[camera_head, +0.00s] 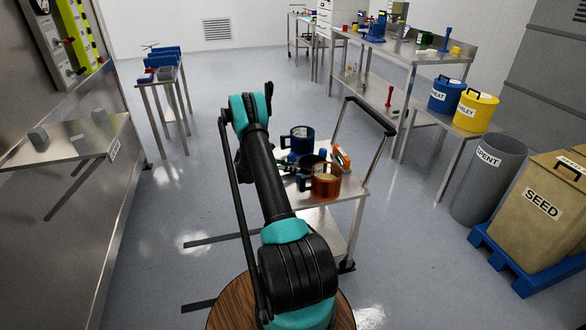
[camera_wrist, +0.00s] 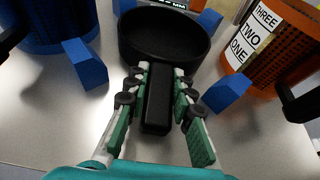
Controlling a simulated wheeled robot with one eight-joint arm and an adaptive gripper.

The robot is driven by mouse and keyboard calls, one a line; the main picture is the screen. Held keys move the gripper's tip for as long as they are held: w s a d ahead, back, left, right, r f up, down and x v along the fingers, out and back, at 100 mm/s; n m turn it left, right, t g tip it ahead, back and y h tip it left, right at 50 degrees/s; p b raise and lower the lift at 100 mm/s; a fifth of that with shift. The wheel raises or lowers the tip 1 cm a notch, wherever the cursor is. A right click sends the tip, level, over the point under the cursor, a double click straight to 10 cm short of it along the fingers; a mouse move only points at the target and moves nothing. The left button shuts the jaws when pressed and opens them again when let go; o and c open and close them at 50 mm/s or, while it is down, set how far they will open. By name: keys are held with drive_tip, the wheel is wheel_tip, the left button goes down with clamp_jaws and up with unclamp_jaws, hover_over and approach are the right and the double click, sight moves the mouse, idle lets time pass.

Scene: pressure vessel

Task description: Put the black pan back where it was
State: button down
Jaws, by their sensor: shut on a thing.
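The black pan (camera_wrist: 165,38) shows at the top middle of the wrist view, its round bowl open upward and empty as far as I see. Its straight handle points toward me. My gripper (camera_wrist: 159,85) is shut on this handle, one green-padded finger on each side. Several blue blocks (camera_wrist: 85,65) stand around the pan on the steel cart top (camera_wrist: 265,135). I cannot tell whether the pan rests on the cart or hangs just above it. In the head view the pan (camera_head: 312,164) is partly hidden behind the copper mug and my arm.
A blue mug (camera_head: 298,137) stands behind the pan and a copper mug (camera_head: 325,184), labelled with numbers, stands close in front. An orange item (camera_head: 341,157) is at the cart's right. The cart handle (camera_head: 362,112) rises at the right side. Open floor lies left of the cart.

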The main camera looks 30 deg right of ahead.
drive_tip(key=c, duration=1.3)
unclamp_jaws()
drive_tip(key=v, duration=1.1)
drive_tip(key=s+a+r+m+t+y, duration=0.25)
drive_tip(key=s+a+r, duration=0.25)
drive_tip(key=r, duration=0.5)
drive_tip(key=s+a+r+m+t+y, duration=0.2)
drive_tip(key=s+a+r+m+y, duration=0.3)
drive_tip(key=s, duration=0.6)
drive_tip(key=s+a+m+t+y, duration=0.1)
drive_tip(key=s+a+m+y, duration=0.1)
drive_tip(key=s+a+m, duration=0.2)
drive_tip(key=s+a+f+m+t+y, duration=0.1)
drive_tip(key=s+a+m+y, duration=0.2)
drive_tip(key=s+a, duration=0.8)
drive_tip(key=s+m, duration=0.1)
drive_tip(key=s, duration=0.7)
drive_tip(key=shift+a+t+y, duration=0.25)
drive_tip(key=shift+t+y, duration=0.1)
